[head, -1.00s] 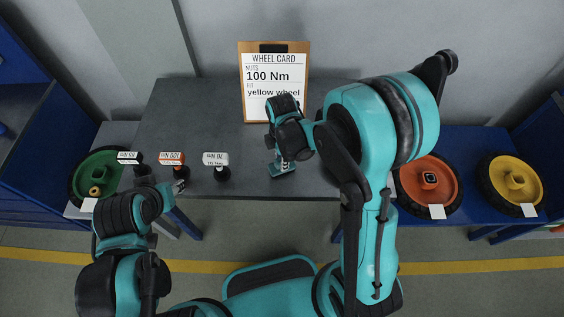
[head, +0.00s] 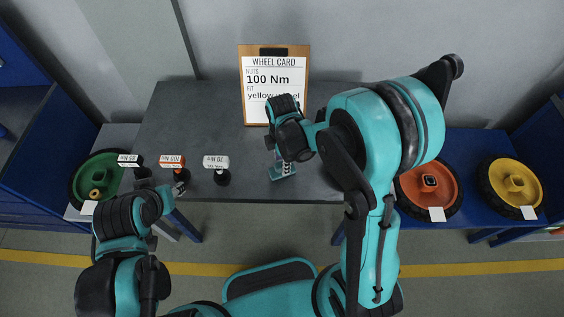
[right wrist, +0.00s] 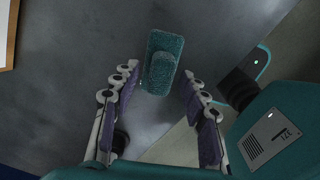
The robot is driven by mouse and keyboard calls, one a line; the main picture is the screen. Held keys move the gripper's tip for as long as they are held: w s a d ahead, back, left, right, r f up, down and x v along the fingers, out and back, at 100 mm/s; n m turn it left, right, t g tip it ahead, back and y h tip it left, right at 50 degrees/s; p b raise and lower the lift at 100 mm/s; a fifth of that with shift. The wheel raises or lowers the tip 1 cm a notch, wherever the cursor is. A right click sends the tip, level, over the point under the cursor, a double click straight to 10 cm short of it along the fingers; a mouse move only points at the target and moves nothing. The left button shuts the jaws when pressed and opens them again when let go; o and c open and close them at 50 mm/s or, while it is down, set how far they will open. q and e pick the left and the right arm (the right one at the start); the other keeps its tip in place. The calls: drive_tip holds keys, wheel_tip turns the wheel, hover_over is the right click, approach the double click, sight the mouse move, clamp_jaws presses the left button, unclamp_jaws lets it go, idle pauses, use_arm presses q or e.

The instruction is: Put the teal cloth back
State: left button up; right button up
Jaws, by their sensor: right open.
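The teal cloth (right wrist: 163,60) is a small folded pad with a raised middle on the grey table, seen in the right wrist view ahead of and between my right fingertips. In the head view the cloth (head: 277,174) shows partly under my right gripper (head: 286,167), near the table's front edge. In the right wrist view my right gripper (right wrist: 160,98) is open and empty, its two fingers apart on either side. My left gripper (head: 180,187) is at the front edge beside the orange-labelled tool; its jaws are too small to judge.
Black-, orange- and white-labelled tools (head: 215,170) stand on the left of the table (head: 200,125). A wheel card (head: 276,75) stands at the back. A green wheel (head: 92,172) is at left; orange (head: 425,188) and yellow wheels (head: 513,185) are at right.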

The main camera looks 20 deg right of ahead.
wheel_tip(320, 180, up, 11)
drive_tip(key=p, duration=0.3)
drive_tip(key=s+d+r+m+t, duration=0.4)
drive_tip(key=s+r+m+t, duration=0.3)
drive_tip(key=m, duration=1.2)
drive_tip(key=s+r, duration=0.2)
drive_tip(key=s, duration=0.1)
drive_tip(key=shift+s+d, duration=0.2)
drive_tip(key=shift+d, duration=0.15)
drive_tip(key=shift+r, duration=0.1)
wheel_tip(320, 180, down, 3)
drive_tip(key=b, duration=0.2)
drive_tip(key=shift+r+b, duration=0.15)
drive_tip(key=shift+b, duration=0.15)
